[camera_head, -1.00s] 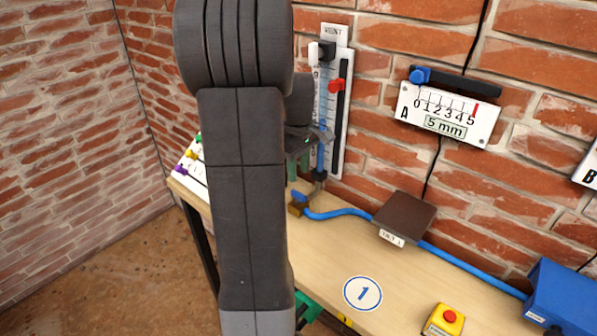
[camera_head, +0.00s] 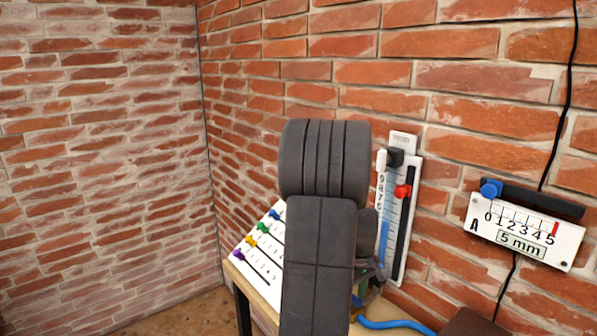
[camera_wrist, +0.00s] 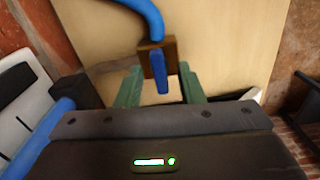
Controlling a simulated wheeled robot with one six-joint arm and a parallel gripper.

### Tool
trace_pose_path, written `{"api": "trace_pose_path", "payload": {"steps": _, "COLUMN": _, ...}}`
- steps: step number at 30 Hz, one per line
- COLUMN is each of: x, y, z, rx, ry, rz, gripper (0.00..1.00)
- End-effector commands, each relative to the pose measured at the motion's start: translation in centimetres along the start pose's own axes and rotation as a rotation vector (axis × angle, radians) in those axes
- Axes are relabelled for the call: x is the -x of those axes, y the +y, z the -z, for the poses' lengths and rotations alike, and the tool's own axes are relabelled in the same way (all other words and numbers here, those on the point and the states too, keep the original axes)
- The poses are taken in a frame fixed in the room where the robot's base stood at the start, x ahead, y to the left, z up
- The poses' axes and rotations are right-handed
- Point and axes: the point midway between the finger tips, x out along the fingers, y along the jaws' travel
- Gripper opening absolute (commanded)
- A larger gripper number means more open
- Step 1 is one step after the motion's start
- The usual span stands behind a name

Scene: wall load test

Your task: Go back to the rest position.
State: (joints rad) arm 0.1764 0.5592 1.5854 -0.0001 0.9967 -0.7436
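My gripper (camera_wrist: 160,70) is open in the wrist view, its two green fingers apart. A blue lever (camera_wrist: 161,82) on a brown block (camera_wrist: 146,50) shows between the fingers, with visible gaps on both sides. I cannot tell how far beyond the fingertips the lever is. In the head view my dark arm stands upright in the middle and hides most of the gripper, the lever and part of the bench. Only a bit of the gripper (camera_head: 369,275) shows, low beside the vent gauge.
The bench (camera_head: 262,309) stands against the brick wall. The vent gauge (camera_head: 404,220) with a red marker is close right of my arm. Gauge A (camera_head: 525,228) hangs farther right. A white panel with coloured knobs (camera_head: 257,250) is left. A blue hose (camera_wrist: 148,14) joins the brown block.

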Motion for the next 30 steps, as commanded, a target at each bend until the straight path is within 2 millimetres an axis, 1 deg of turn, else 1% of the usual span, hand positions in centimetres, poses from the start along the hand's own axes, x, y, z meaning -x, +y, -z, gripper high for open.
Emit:
{"api": "trace_pose_path", "payload": {"steps": 12, "x": 0.0, "y": 0.0, "z": 0.0, "rx": 0.005, "ry": 0.0, "rz": 0.0, "gripper": 0.35}}
{"api": "trace_pose_path", "payload": {"steps": 19, "x": 0.3, "y": 0.0, "z": 0.0, "rx": 0.117, "ry": 0.001, "rz": -0.001, "gripper": 0.35}}
{"api": "trace_pose_path", "payload": {"steps": 21, "x": 1.9, "y": 0.1, "z": 0.1, "rx": 0.112, "ry": 0.004, "rz": -0.005, "gripper": 0.35}}
{"api": "trace_pose_path", "payload": {"steps": 30, "x": 8.0, "y": 0.1, "z": 0.1, "rx": 0.112, "ry": 0.004, "rz": -0.005, "gripper": 0.35}}
